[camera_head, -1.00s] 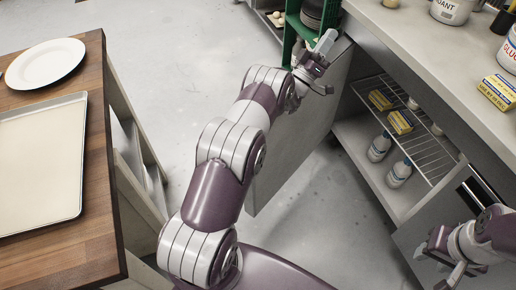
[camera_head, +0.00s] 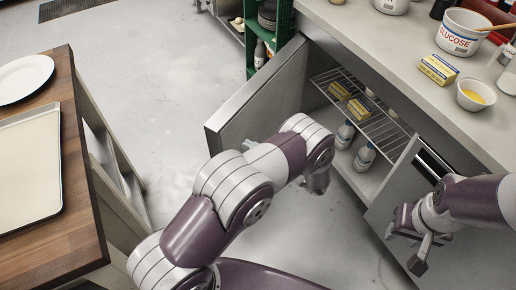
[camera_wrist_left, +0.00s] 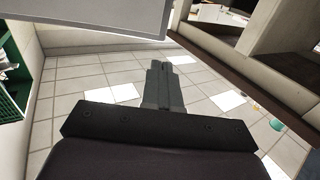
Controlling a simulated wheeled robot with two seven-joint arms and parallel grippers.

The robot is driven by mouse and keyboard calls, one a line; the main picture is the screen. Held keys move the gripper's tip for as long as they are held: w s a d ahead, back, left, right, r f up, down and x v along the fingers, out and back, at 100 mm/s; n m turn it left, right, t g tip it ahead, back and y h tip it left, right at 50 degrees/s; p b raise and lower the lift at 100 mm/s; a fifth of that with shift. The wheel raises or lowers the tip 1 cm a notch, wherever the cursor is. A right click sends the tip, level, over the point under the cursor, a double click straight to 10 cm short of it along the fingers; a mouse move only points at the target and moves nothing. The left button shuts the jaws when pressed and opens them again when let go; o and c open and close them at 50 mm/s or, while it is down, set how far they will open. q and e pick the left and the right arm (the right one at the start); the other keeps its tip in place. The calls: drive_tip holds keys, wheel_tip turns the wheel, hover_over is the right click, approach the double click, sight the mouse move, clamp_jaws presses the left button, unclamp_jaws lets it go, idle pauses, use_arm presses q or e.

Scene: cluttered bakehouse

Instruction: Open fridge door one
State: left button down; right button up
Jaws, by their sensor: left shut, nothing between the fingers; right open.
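A grey fridge door (camera_head: 262,92) stands wide open on the left of the under-counter fridge. Another grey door panel (camera_head: 400,205) with a dark handle recess (camera_head: 432,165) is on the right. My left gripper is mostly hidden behind my own arm in the head view, close to the open door. In the left wrist view my left gripper (camera_wrist_left: 158,72) is shut and empty, over the tiled floor. A pale panel (camera_wrist_left: 85,12), probably the open door, is at the top left there. My right gripper (camera_head: 406,246) is open and empty in front of the right panel.
The fridge interior holds a wire shelf (camera_head: 378,128) with yellow packs, and white bottles (camera_head: 364,157) below. The counter above carries a glucose tub (camera_head: 460,35). A wooden table (camera_head: 80,235) with a tray bounds the left. A green rack (camera_head: 284,30) stands behind the door.

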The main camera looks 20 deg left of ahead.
sight(219, 131)
use_arm(q)
drive_tip(key=a, duration=0.3)
drive_tip(key=w+a, duration=0.1)
drive_tip(key=a, duration=0.4)
drive_tip(key=shift+w+a, duration=0.3)
drive_tip(key=shift+w, duration=0.05)
